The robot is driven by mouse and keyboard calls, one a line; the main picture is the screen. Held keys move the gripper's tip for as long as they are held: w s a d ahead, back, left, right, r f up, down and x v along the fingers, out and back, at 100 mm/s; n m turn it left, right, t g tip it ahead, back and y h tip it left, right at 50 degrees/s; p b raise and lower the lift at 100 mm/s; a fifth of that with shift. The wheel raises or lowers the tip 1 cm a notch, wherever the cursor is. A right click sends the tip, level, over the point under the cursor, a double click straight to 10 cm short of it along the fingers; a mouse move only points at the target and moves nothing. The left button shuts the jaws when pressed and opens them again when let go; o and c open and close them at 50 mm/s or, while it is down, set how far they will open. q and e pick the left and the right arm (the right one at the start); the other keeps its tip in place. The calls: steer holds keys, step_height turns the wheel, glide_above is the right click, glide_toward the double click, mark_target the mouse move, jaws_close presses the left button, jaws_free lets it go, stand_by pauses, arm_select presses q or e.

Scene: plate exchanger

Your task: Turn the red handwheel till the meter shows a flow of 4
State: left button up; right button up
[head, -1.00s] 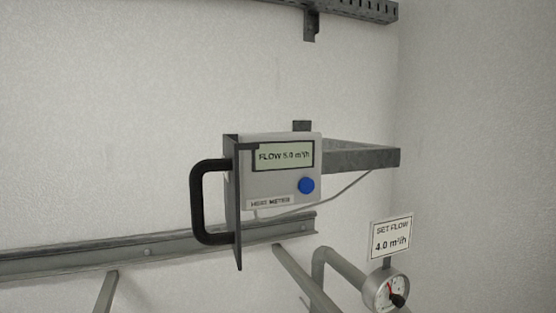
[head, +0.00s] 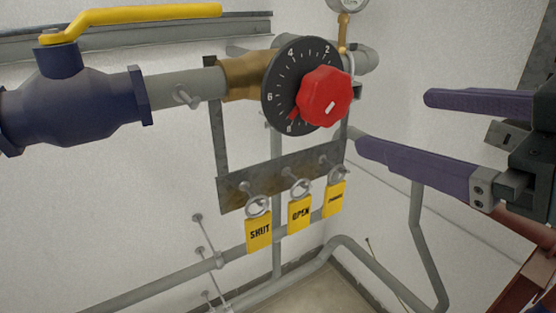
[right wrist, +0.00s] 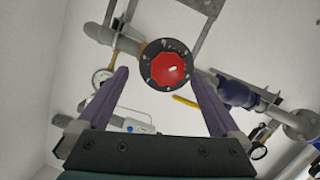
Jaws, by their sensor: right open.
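The red handwheel (head: 325,97) sits in front of a black dial (head: 279,75) marked 2, 4, 6 and 8. A red pointer at its lower left lies near the 8. In the right wrist view the handwheel (right wrist: 166,70) shows between the finger ends. My right gripper (head: 395,118) is open and empty, to the right of the wheel and apart from it. The meter (right wrist: 138,126) shows only as a small pale box with a blue button in the right wrist view; its reading cannot be made out. My left gripper is not in view.
A blue valve (head: 75,100) with a yellow lever (head: 140,14) stands left on the pipe. Yellow tags marked SHUT (head: 259,232) and OPEN (head: 300,212), and a third (head: 335,198), hang below the wheel. A round gauge (head: 347,4) is above. Space before the wheel looks clear.

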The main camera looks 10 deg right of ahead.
mark_target(334, 100)
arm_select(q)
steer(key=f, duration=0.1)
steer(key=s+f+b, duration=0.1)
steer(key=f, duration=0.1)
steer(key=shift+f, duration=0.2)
arm_select(e)
steer(key=w+a, duration=0.1)
steer(key=w, duration=0.2)
steer(key=w+a+n+t+y, duration=0.1)
steer(key=w+a, duration=0.1)
steer(key=w, duration=0.1)
steer(key=w+a+t+y, duration=0.1)
steer(key=w, duration=0.2)
steer(key=shift+a+f+n, duration=0.3)
steer(key=shift+a, duration=0.1)
steer(key=shift+c, duration=0.2)
steer(key=c, duration=1.2)
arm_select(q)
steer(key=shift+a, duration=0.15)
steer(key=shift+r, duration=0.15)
